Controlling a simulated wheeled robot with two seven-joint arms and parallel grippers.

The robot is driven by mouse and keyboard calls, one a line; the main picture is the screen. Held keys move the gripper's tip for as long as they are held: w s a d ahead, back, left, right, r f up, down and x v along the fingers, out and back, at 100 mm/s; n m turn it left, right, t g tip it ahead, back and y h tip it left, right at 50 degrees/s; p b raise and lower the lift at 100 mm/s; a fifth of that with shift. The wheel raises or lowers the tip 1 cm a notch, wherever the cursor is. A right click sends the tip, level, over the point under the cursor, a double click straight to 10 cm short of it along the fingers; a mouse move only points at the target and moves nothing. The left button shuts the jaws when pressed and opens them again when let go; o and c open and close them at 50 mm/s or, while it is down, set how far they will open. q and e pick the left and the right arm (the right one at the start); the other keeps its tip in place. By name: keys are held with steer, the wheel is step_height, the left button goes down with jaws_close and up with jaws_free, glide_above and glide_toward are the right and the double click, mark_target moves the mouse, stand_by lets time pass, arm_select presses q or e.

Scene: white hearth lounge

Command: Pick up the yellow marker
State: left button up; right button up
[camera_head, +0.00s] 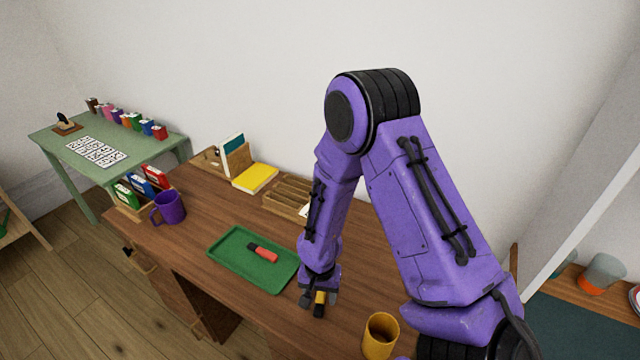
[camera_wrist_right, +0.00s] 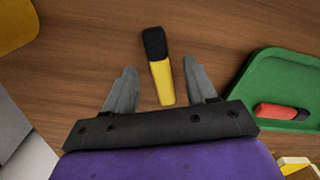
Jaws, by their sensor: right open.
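The yellow marker (camera_wrist_right: 162,80) with a black cap lies on the wooden desk. In the wrist view it sits between the two fingers of my right gripper (camera_wrist_right: 163,85), with bare wood showing on both sides, so the fingers look apart from it. The capped end points beyond the fingertips. In the head view the marker (camera_head: 320,298) shows just below the right gripper (camera_head: 312,301), beside the green tray. My right gripper is open and points down at the desk. My left gripper is not in view.
A green tray (camera_head: 228,262) holding a red marker (camera_head: 263,253) lies left of the gripper. A yellow mug (camera_head: 380,336) stands at the front right. A purple mug (camera_head: 169,208), a yellow book (camera_head: 256,178) and a wooden organizer (camera_head: 287,196) stand farther off.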

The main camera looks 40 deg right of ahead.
steer(key=shift+f, duration=0.6)
jaws_close()
steer(key=shift+r, duration=0.15)
